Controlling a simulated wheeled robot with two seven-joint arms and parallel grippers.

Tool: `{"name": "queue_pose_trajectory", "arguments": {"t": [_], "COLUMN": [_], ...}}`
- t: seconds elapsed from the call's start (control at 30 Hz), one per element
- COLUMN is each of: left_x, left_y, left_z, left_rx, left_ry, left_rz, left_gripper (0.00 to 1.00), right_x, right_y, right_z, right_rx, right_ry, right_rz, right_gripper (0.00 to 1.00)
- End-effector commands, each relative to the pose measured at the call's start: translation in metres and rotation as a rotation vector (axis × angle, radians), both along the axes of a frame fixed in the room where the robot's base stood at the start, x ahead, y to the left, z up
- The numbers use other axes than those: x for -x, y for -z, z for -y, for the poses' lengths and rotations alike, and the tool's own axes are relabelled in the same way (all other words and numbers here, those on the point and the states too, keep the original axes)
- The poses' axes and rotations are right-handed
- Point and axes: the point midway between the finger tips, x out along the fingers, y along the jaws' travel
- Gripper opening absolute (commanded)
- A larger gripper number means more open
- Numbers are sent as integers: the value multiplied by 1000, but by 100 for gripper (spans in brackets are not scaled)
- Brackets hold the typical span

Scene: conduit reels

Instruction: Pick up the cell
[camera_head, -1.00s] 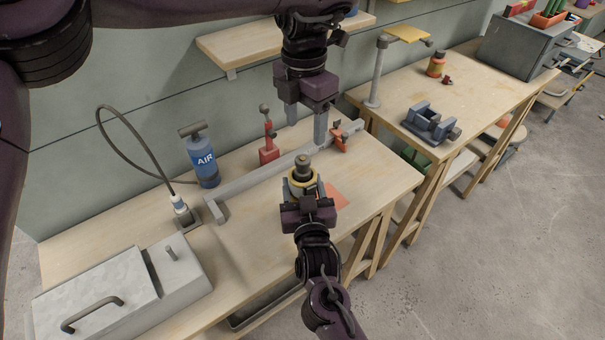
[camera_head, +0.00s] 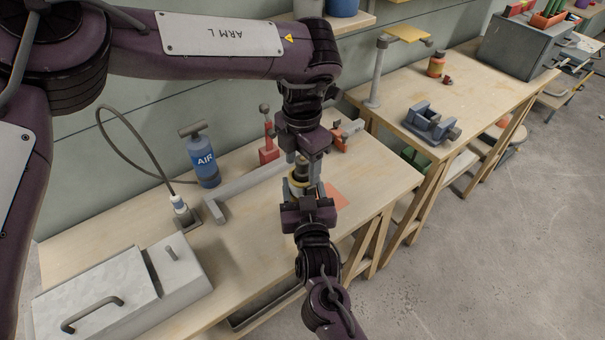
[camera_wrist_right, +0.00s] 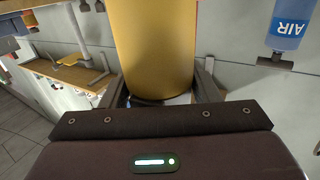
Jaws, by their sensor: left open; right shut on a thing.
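The cell, a yellow cylinder (camera_wrist_right: 155,50), stands between the fingers of my right gripper (camera_wrist_right: 160,88), which is shut on it. In the head view the cell (camera_head: 299,184) shows as a yellow band with a dark top, held above the front of the bench. My left gripper (camera_head: 303,158) is open and points down directly over the cell, its fingers at the height of the cell's top. It partly hides the top, and I cannot tell whether the fingers touch it.
A grey rail (camera_head: 245,183) lies behind the grippers on the bench (camera_head: 120,213). A red clamp (camera_head: 268,150) and a blue AIR bottle (camera_head: 205,163) stand behind it. A metal box (camera_head: 95,290) fills the front left. A second bench with a vise (camera_head: 431,122) is at right.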

Motion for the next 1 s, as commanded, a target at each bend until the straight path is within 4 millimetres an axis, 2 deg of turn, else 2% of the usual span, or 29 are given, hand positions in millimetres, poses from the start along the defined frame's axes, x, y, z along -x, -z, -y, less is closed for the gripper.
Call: {"name": "queue_pose_trajectory", "arguments": {"t": [0.1, 0.27, 0.6, 0.67, 0.87, 1.0], "left_x": [0, 0, 0, 0, 0, -1], "left_y": [7, 7, 7, 6, 6, -7], "left_z": [0, 0, 0, 0, 0, 0], "left_rx": [1, 1, 1, 0, 1, 1], "left_ry": [1, 1, 0, 0, 0, -1], "left_rz": [0, 1, 1, 1, 2, 5], "left_gripper": [58, 58, 13, 7, 7, 7], "right_x": [0, 0, 0, 0, 0, 0], "right_y": [0, 0, 0, 0, 0, 0], "right_z": [0, 0, 0, 0, 0, 0], "right_rx": [0, 0, 0, 0, 0, 0], "right_ry": [0, 0, 0, 0, 0, 0], "right_rz": [0, 0, 0, 0, 0, 0], "right_gripper": [24, 24, 24, 24, 24, 24]}}
